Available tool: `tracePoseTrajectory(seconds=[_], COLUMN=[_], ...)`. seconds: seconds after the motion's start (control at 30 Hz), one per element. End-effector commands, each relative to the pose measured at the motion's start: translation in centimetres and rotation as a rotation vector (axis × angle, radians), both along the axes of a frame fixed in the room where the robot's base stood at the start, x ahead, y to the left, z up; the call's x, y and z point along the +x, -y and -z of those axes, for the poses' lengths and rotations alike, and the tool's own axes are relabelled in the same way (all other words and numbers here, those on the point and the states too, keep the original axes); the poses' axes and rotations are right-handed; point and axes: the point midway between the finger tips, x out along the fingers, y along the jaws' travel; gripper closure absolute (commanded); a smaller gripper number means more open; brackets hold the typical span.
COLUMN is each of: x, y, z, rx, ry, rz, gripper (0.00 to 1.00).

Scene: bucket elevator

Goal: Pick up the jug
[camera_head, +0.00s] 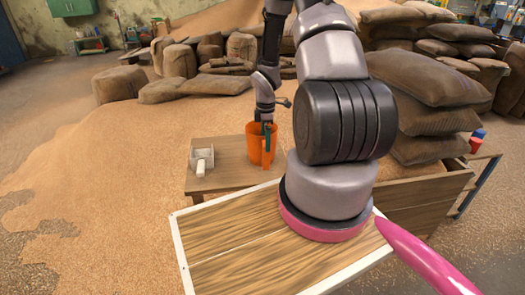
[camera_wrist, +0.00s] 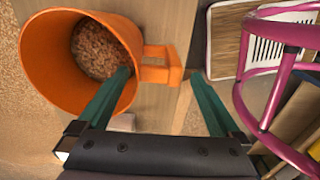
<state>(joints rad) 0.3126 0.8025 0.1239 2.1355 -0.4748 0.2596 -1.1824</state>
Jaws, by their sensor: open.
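The orange jug (camera_head: 254,150) stands upright on a small wooden table (camera_head: 226,176). In the wrist view the jug (camera_wrist: 42,62) is seen from above, with brown grain inside and its handle (camera_wrist: 160,74) to the right. My gripper (camera_wrist: 160,75) is open, with teal fingers on either side of the handle. The left finger reaches over the jug's opening by the wall, and the right finger is outside the handle. I cannot tell whether either finger touches. In the head view my gripper (camera_head: 268,128) is at the jug's top.
Grain is heaped on the floor around, with stacked sacks (camera_head: 430,85) at right and more sacks (camera_head: 180,62) behind. Small red and blue items (camera_head: 477,140) stand at far right.

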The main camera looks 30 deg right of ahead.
Motion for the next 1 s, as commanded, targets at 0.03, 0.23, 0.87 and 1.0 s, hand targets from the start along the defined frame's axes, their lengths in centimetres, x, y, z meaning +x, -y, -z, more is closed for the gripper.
tracePoseTrajectory(seconds=[0.03,0.23,0.87,1.0], x=[-0.1,-0.1,-0.1,0.0], y=[-0.1,-0.1,0.0,0.0], z=[0.9,3.9,4.7,4.7], rx=[0.001,0.001,0.000,0.000], ry=[-0.004,-0.003,-0.001,0.000], rz=[-0.002,-0.001,0.001,0.000], gripper=[0.00,0.00,1.00,1.00])
